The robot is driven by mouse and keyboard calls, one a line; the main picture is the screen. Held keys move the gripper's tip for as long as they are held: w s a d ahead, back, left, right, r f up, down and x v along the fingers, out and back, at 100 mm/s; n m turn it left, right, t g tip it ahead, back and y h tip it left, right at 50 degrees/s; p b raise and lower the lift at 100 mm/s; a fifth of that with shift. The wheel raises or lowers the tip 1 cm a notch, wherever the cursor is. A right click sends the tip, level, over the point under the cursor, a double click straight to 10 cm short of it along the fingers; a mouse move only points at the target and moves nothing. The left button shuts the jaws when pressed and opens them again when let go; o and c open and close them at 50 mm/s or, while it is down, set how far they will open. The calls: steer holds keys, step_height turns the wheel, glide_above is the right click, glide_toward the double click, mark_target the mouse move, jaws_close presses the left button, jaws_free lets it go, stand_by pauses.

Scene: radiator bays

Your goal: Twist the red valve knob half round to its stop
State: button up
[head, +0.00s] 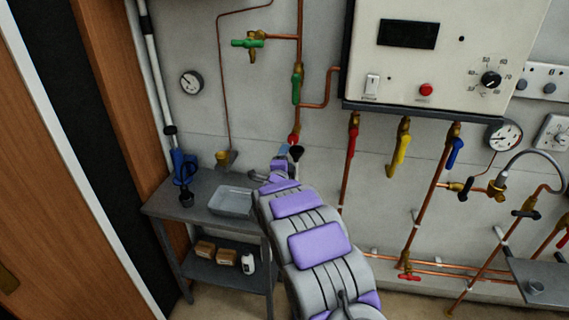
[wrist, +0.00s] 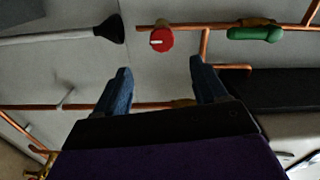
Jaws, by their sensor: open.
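The red valve knob (wrist: 161,39) is round with a white pointer mark and sits on a copper pipe on the wall. In the wrist view the mark lies toward the picture's left. In the head view the knob (head: 294,138) shows just above my gripper (head: 286,150), partly covered. My gripper (wrist: 160,66) is open, with its two blue fingers apart and nothing between them. The knob appears just beyond the fingertips, roughly centred in the gap. No touch is visible.
A green lever (wrist: 255,33) sits further along the pipework. A boiler box (head: 440,50) hangs to the right, with coloured valve levers below. A grey bench (head: 190,205) with a tray stands left.

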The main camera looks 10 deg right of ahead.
steer(key=shift+v, duration=1.2)
steer(key=s+a+r+n+g+y, duration=0.15)
steer(key=s+n+g+y, duration=0.35)
steer(key=s, duration=0.5)
steer(key=s+a+r+n+g+y, duration=0.1)
steer(key=s+r+n+g+y, duration=0.15)
steer(key=s+n, duration=0.55)
steer(key=s+d+n+g, duration=0.2)
steer(key=s+g, duration=0.1)
steer(key=s, duration=1.2)
steer(key=s+d+f+n+g+h, duration=0.1)
steer(key=s+d+n+g, duration=0.1)
steer(key=s, duration=1.3)
steer(key=s+d+n+g+h, duration=0.1)
steer(key=s+d+n+g, duration=0.2)
steer(key=s, duration=1.2)
steer(key=g, duration=0.3)
steer(key=shift+s+d+f, duration=0.15)
steer(key=shift+d+f, duration=0.1)
steer(key=shift+d, duration=0.1)
